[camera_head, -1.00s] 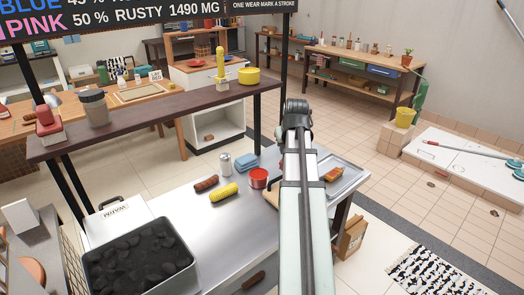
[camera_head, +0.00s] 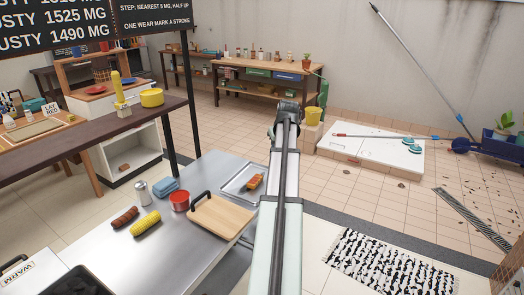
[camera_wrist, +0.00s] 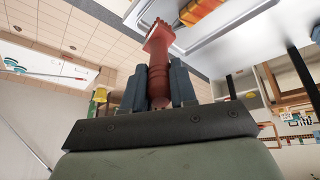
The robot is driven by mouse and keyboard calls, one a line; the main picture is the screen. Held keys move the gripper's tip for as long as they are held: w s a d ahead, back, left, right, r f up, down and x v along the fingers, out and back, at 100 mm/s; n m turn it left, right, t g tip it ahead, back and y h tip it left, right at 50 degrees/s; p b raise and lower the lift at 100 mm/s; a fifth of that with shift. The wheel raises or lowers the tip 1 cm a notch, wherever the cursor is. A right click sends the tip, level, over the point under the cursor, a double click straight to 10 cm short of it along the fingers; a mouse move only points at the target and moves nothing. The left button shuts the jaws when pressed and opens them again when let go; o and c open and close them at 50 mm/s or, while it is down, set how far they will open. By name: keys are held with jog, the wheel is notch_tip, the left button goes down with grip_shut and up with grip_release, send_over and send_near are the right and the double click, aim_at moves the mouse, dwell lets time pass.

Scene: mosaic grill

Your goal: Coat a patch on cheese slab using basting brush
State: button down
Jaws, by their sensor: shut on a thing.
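My gripper (camera_wrist: 159,76) is shut on a red basting brush (camera_wrist: 158,52), with one dark finger on each side of its handle. The brush's wider end points away from the wrist, toward the top of the wrist view. An orange slab (camera_head: 256,181), which looks like the cheese slab, lies on a metal tray (camera_head: 233,185) at the far right end of the steel table. The slab (camera_wrist: 200,10) also shows at the top of the wrist view, apart from the brush. In the head view my arm hides the gripper's fingers and the brush.
A wooden board (camera_head: 222,215) with a dark handle lies on the steel table (camera_head: 180,250) beside the tray. A red tin (camera_head: 180,201), blue cloth (camera_head: 166,186), shaker (camera_head: 142,192), corn cob (camera_head: 145,224) and sausage (camera_head: 124,217) stand or lie to its left. A raised dark shelf (camera_head: 90,140) runs behind.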

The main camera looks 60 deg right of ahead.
jog(key=w+d+n, duration=0.1)
jog(key=n, duration=0.1)
jog(key=w+d+r+n+t+y, duration=0.1)
jog(key=w+n, duration=0.1)
jog(key=shift+w+d+r+y, duration=0.2)
jog(key=shift+d+y, duration=0.1)
jog(key=shift+d, duration=0.1)
jog(key=shift+w+a+f+n+y, duration=0.95)
jog(key=shift+w+f+n+y, duration=0.45)
jog(key=shift+w+f+n, duration=1.65)
jog(key=s+r, duration=0.5)
jog(key=r, duration=0.1)
jog(key=shift+r+t, duration=0.2)
jog(key=shift+t, duration=0.1)
jog(key=shift+n, duration=0.25)
